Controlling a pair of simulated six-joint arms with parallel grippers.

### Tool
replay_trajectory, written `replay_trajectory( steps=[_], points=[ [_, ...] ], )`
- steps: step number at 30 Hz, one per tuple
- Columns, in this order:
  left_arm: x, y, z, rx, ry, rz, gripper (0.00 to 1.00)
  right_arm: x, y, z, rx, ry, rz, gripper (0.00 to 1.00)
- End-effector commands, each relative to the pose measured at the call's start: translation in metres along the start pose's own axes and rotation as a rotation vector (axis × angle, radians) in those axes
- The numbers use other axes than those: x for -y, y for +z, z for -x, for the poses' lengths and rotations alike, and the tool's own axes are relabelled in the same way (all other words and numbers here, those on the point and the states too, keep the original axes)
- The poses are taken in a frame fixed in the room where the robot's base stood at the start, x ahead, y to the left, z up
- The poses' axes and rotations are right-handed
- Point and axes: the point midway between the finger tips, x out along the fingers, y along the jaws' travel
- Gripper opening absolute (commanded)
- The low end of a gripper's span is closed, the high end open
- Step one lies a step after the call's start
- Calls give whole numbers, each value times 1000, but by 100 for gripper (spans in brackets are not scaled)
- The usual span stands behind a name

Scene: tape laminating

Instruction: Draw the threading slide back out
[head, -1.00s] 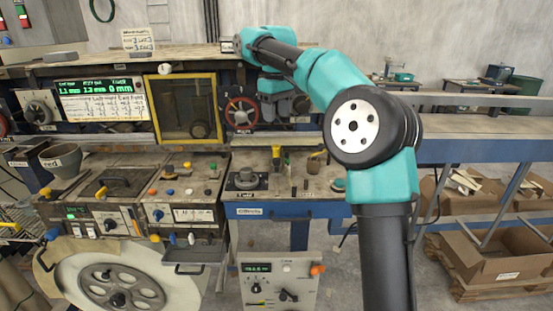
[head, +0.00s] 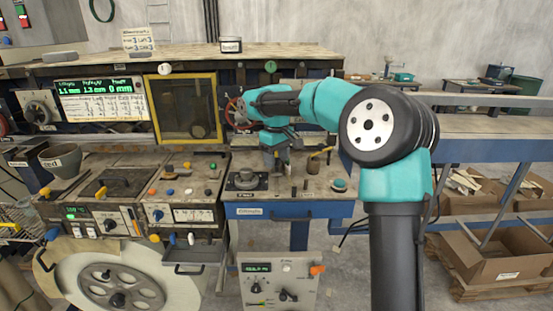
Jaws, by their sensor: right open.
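My right gripper (head: 284,168) points down over the small blue-fronted bench (head: 290,210), in front of the machine. It is open, and I see nothing held in it. It covers the spot on the bench top where a small upright yellow-and-dark part stood. I cannot tell whether the fingers touch anything there. The threading slide cannot be told apart for certain from the small parts on this bench. My left gripper is not in view.
A red handwheel (head: 232,112) is partly behind my right arm. A yellow-framed window (head: 157,108) is left of it. A black round knob (head: 246,179) and a yellow-handled tool (head: 316,160) flank the gripper. Cardboard boxes (head: 500,262) lie at lower right.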

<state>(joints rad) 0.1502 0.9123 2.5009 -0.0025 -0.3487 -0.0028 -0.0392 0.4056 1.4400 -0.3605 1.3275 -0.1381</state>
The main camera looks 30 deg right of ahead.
Motion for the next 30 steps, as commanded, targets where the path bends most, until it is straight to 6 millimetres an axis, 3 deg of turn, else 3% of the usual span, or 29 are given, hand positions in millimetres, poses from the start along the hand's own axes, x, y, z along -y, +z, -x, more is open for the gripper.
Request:
replay_trajectory(
  steps=[10,27,30],
  points=[
    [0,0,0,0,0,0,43,0,0,-4,-1,1,-1,53],
    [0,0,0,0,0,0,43,0,0,-4,-1,1,-1,0],
    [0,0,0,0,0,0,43,0,0,-4,-1,1,-1,0]
  ],
)
